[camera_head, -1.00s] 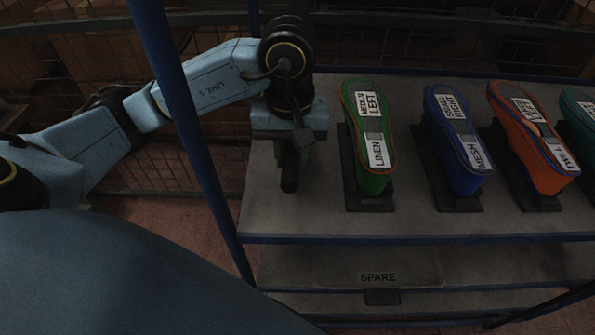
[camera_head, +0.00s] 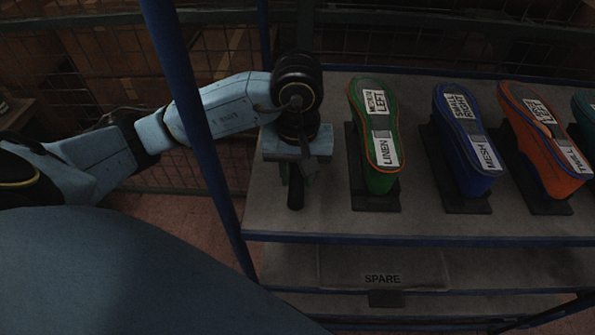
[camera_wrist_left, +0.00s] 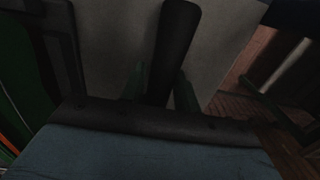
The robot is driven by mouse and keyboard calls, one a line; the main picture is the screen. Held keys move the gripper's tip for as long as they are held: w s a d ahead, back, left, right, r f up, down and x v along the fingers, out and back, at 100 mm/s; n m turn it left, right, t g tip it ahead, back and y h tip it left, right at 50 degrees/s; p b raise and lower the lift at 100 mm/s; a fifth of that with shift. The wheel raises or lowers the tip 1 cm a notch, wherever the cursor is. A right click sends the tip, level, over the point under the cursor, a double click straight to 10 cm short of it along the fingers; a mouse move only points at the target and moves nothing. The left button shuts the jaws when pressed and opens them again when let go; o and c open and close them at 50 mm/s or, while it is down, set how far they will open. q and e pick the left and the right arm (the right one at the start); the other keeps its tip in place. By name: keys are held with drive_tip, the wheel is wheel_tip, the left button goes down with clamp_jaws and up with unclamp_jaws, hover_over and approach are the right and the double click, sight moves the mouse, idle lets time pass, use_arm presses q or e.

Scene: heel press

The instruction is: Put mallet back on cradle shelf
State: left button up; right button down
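My left gripper (camera_head: 297,176) is over the left part of the upper shelf (camera_head: 335,222), with its fingers pointing down. In the left wrist view its two green fingers (camera_wrist_left: 160,92) sit close on either side of a dark bar, which looks like the mallet's handle (camera_wrist_left: 177,40). The handle's rounded end (camera_head: 295,195) shows below the gripper in the head view, towards the shelf's front edge. The mallet's head is hidden. Whether the mallet touches the shelf is unclear. No cradle can be made out. My right gripper is out of view.
A green shoe form (camera_head: 381,180) stands just right of my gripper. Blue (camera_head: 463,185) and orange (camera_head: 540,185) ones stand further right. A blue post (camera_head: 205,130) crosses in front of my left arm. A lower shelf is marked SPARE (camera_head: 382,279).

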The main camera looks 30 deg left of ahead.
use_arm(q)
drive_tip(key=shift+o, duration=1.3)
drive_tip(key=shift+r, duration=0.1)
drive_tip(key=shift+r, duration=0.25)
wheel_tip(320, 180, up, 12)
drive_tip(key=p, duration=0.2)
drive_tip(key=shift+f, duration=0.2)
